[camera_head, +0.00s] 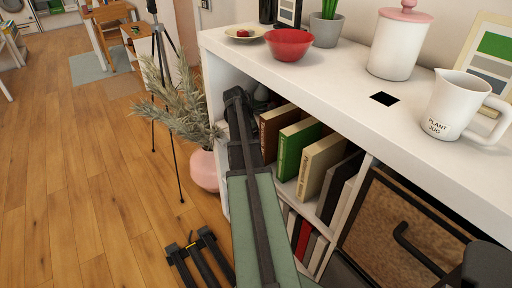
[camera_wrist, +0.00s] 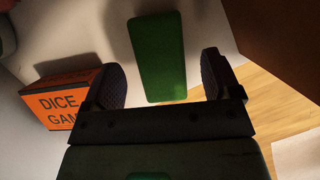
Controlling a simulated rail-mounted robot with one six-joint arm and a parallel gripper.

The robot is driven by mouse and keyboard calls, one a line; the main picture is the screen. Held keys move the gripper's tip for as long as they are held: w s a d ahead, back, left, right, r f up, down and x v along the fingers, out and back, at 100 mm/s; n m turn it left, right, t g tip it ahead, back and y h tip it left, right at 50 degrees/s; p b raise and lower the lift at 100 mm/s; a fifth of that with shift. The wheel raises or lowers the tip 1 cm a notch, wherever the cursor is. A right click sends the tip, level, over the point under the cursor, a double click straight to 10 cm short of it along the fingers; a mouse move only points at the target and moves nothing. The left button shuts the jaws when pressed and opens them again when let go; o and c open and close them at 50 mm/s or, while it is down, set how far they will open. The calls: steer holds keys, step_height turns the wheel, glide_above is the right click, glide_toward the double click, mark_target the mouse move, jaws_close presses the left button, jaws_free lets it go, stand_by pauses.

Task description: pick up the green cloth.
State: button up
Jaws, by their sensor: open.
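The green cloth (camera_wrist: 158,57) shows in the wrist view as a flat, folded-looking green rectangle on a pale surface. It lies ahead of my gripper (camera_wrist: 162,82), with its near end close to the gap between the two dark fingers. The fingers are apart with nothing held between them. In the head view my arm reaches into the shelf's left compartment, and the cloth and fingertips cannot be made out there.
An orange dice game box (camera_wrist: 62,98) sits right beside the left finger. A brown panel (camera_wrist: 285,40) rises at the right. In the head view, books (camera_head: 296,148) stand right of my arm in the white shelf (camera_head: 345,83). A pink vase (camera_head: 204,172) stands left.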

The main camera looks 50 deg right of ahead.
steer(key=b+x, duration=0.1)
steer(key=x, duration=0.2)
steer(key=shift+w+f, duration=0.1)
steer(key=shift+f, duration=0.05)
steer(key=shift+a, duration=0.1)
steer(key=shift+c, duration=0.3)
steer(key=c, duration=1)
steer(key=shift+r, duration=0.25)
step_height(320, 180, up, 8)
steer(key=p, duration=0.7)
steer(key=shift+w+a+f+p, duration=0.1)
steer(key=shift+w+f+p, duration=0.1)
steer(key=shift+p, duration=0.1)
steer(key=w+a, duration=0.3)
steer(key=w, duration=0.2)
steer(key=w+a, duration=0.3)
steer(key=w, duration=0.3)
steer(key=w+a, duration=0.4)
steer(key=w, duration=0.1)
steer(key=shift+w+a+f+b, duration=0.15)
steer(key=shift+w+f+b, duration=0.15)
